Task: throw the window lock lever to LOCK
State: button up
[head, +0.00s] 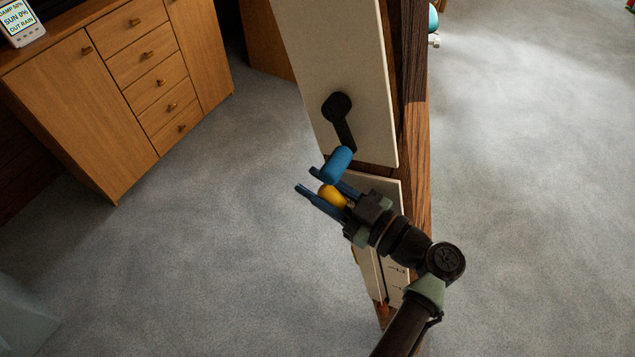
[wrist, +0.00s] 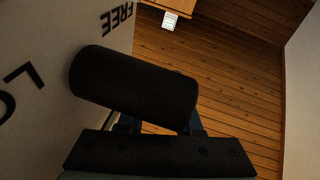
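The lock lever has a black pivot (head: 337,105) on a white panel. Its short black arm hangs down and slightly right to a blue cylindrical grip (head: 338,163). In the wrist view the grip looks dark (wrist: 135,85) and lies across the picture close in front of my gripper. My gripper (head: 306,179) is open, its two blue fingers apart just below the grip. I cannot tell whether they touch it. The wrist view shows FREE lettering (wrist: 117,16) above the grip and partly cut-off letters "LO" (wrist: 20,88) at left.
A yellow rounded thing (head: 332,196) shows between the fingers; what it belongs to is hidden. The white panel (head: 345,45) is on a timber post (head: 413,90), with another pale panel below. A wooden cabinet (head: 85,110) stands at left. Grey carpet around is clear.

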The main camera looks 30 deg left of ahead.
grip_shut()
